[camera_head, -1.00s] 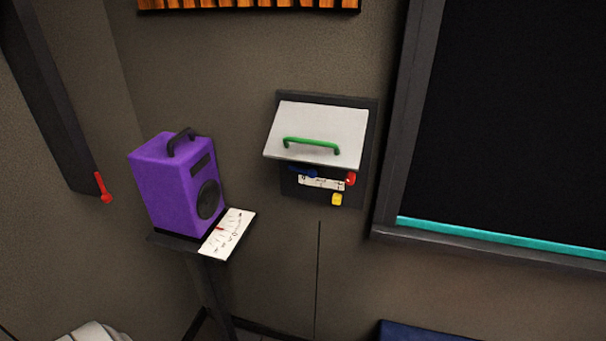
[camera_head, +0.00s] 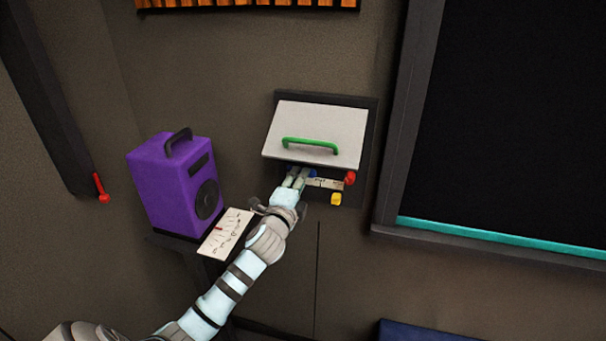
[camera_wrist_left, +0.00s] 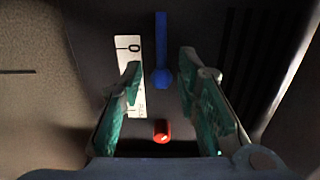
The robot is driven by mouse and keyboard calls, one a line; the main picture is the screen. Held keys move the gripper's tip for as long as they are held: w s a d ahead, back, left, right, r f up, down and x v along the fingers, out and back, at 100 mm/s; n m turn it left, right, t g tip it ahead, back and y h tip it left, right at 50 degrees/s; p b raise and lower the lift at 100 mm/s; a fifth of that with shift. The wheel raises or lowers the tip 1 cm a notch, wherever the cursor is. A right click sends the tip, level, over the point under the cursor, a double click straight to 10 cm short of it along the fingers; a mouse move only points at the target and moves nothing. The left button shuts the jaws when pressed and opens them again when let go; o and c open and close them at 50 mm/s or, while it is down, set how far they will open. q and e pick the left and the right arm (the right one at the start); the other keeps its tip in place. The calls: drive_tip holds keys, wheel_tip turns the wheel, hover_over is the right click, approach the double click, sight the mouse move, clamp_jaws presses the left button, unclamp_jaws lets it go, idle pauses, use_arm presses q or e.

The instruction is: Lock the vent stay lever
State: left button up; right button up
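A white flap (camera_head: 316,128) with a green handle (camera_head: 311,145) is tilted outward on a dark wall box. Below it, a blue lever mostly hidden by my gripper in the head view shows in the left wrist view (camera_wrist_left: 161,65). There it stands upright beside a white scale strip (camera_wrist_left: 127,45). My left gripper (camera_head: 296,178) is open under the flap, its green-padded fingers apart on either side of the blue lever, with gaps visible. I cannot tell from a label which part is the vent stay lever. My right gripper is not in view.
A red knob (camera_head: 350,178) and a yellow knob (camera_head: 336,199) sit right of my gripper. A dark framed panel (camera_head: 384,200) borders the right.

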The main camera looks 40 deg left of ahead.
use_arm(q)
drive_tip(key=shift+x, duration=1.85)
clamp_jaws()
